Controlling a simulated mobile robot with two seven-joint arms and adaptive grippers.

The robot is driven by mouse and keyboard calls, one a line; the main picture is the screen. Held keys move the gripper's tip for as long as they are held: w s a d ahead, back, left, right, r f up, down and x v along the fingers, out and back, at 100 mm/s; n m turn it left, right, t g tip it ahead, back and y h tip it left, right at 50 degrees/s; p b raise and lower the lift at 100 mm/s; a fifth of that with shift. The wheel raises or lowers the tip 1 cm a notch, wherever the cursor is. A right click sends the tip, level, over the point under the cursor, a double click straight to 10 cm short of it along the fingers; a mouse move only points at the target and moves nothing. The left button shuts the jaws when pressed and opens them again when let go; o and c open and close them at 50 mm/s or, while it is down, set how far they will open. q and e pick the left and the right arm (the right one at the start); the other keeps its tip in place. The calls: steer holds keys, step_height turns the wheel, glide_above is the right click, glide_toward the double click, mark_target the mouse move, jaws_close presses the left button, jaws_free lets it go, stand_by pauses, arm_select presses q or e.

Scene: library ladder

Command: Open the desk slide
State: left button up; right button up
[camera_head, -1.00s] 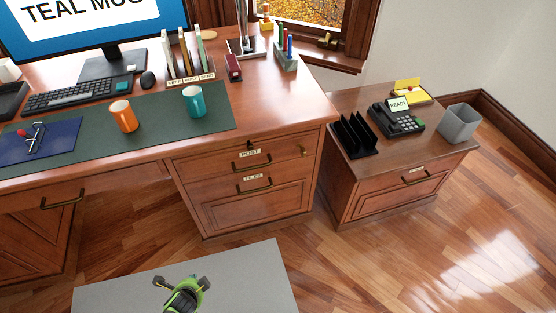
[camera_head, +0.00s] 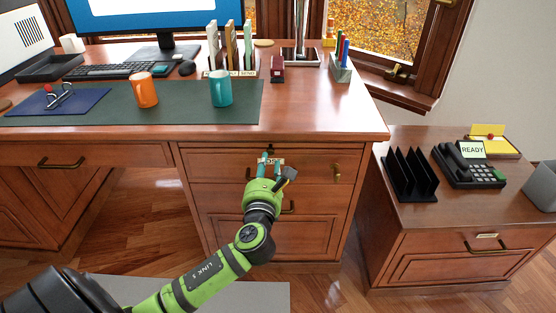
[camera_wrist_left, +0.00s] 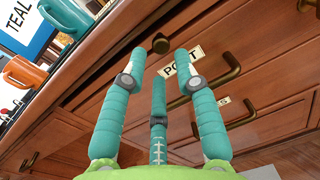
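The desk slide (camera_head: 215,150) shows as a thin wooden front under the desktop, above the POST drawer (camera_head: 212,170), and looks closed. Its small dark round knob (camera_wrist_left: 160,44) shows in the left wrist view, just beyond the fingertips. My left gripper (camera_head: 268,162) is in front of the POST drawer, just below the knob. In the left wrist view its three teal fingers (camera_wrist_left: 160,60) are spread apart with nothing between them. I cannot tell whether a finger touches the drawer front. The gripper partly hides the POST label and handle in the head view. My right gripper is not in view.
The desktop (camera_head: 320,118) above holds an orange mug (camera_head: 143,90), a teal mug (camera_head: 221,88) and a keyboard. A lower drawer handle (camera_head: 289,207) sits below the gripper. A low cabinet (camera_head: 450,215) with a phone stands to the right. A brass key-like fitting (camera_head: 337,171) is right of the gripper.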

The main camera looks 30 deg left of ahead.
mark_target(270, 153)
arm_select(q)
steer(key=b+x, duration=0.1)
steer(key=x, duration=0.4)
steer(key=shift+w, duration=0.1)
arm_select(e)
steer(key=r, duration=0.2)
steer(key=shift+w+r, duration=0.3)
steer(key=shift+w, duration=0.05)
arm_select(q)
jaws_close()
steer(key=shift+f, duration=0.1)
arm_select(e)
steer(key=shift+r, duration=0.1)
